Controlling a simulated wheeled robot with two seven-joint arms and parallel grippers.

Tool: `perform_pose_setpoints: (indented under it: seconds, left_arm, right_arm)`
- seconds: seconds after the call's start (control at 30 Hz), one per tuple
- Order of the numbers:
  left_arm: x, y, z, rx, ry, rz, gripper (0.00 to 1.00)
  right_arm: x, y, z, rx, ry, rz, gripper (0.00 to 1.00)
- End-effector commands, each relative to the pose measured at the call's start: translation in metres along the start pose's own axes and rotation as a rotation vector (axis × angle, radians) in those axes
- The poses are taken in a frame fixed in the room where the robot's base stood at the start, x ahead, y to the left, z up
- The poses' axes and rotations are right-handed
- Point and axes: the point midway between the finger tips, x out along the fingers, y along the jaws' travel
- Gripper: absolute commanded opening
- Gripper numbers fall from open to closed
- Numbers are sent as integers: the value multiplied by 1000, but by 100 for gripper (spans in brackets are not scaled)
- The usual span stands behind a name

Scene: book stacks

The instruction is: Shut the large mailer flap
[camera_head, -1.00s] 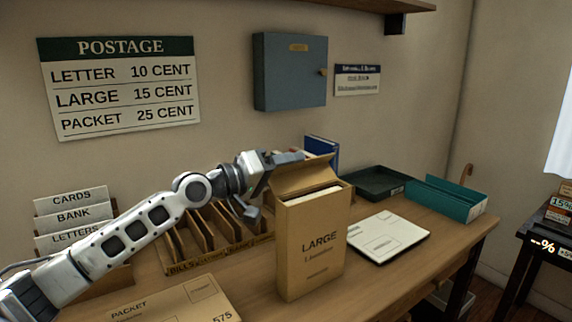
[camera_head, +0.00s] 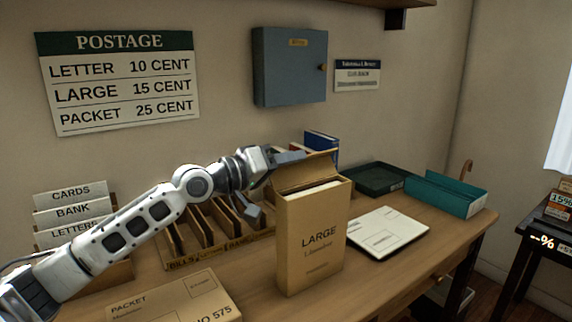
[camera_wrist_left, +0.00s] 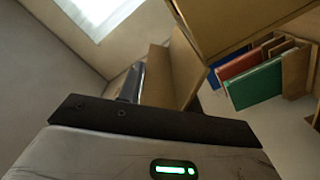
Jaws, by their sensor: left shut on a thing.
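The large mailer (camera_head: 312,240) is a tan upright box marked LARGE, standing on the desk in the head view. Its flap (camera_head: 308,172) is up, tilted at the back of the open top, and a pale edge of contents shows in the opening. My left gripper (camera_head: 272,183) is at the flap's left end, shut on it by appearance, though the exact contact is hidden. In the left wrist view a dark finger edge lies across the picture below a brown panel (camera_wrist_left: 186,68), which looks like the flap. My right gripper is out of view.
A packet (camera_head: 180,300) lies at the front left of the mailer. A sorter with slots (camera_head: 205,240) stands behind it. A white parcel (camera_head: 388,235), a dark tray (camera_head: 375,180) and a teal tray (camera_head: 445,195) are at the right. Bare desk lies in front.

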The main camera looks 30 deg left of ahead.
Motion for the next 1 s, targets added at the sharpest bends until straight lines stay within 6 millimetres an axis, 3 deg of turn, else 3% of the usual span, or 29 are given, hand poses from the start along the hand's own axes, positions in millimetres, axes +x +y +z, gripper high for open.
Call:
perform_pose_setpoints:
  seconds: [0.5, 1.0]
  left_arm:
    - [0, 16, 9, 361, 0, 1, 11]
    - [0, 20, 13, 467, 0, 1, 11]
  right_arm:
    - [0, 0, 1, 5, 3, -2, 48]
    - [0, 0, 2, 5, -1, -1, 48]
